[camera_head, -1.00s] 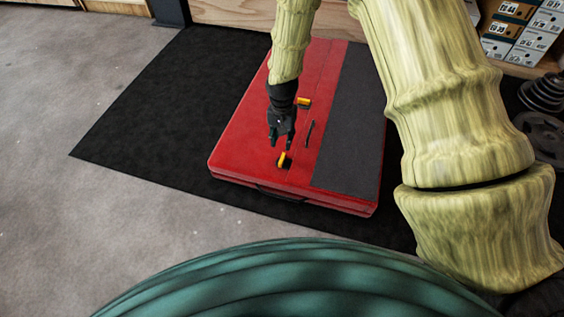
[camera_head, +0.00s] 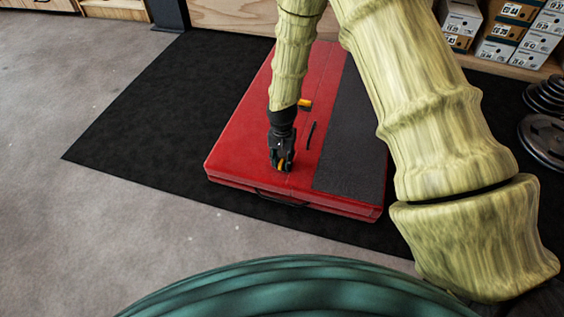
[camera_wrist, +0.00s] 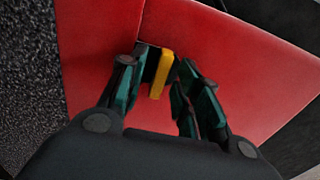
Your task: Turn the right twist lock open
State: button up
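A red folding case-like pad (camera_head: 235,165) lies flat on a black mat and carries two twist locks with yellow levers. The far lock (camera_head: 305,104) is beside my forearm in the head view. The near lock is mostly hidden by my gripper (camera_head: 281,167) there. In the wrist view the near lock's yellow lever (camera_wrist: 160,75) stands between the fingers of my gripper (camera_wrist: 158,78), with its dark base beside it. The fingers are apart, with visible gaps to the lever. The frames do not settle which lock is called the right one.
A thin black handle (camera_head: 311,135) lies between the locks, and a dark grey panel (camera_head: 348,150) covers the pad's right part. Shoe boxes (camera_head: 515,32) and weight plates (camera_head: 543,136) are at the right. The mat (camera_head: 135,120) is clear at the left.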

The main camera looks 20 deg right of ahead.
grip_shut()
jog(key=shift+r+n+p, duration=0.15)
jog(key=shift+n+p, duration=0.25)
jog(key=shift+p, duration=0.6)
jog(key=n+p, duration=0.1)
jog(key=p, duration=0.2)
jog(key=shift+r+n, duration=0.1)
jog(key=shift+n, duration=0.2)
jog(key=n+p, duration=0.4)
jog(key=p, duration=0.4)
jog(key=shift+n, duration=0.4)
jog(key=n+p, duration=0.6)
jog(key=n, duration=0.1)
jog(key=n+p, duration=0.1)
jog(key=n, duration=0.1)
jog(key=n+p, duration=0.1)
jog(key=shift+f+n, duration=0.3)
jog(key=shift+n, duration=0.1)
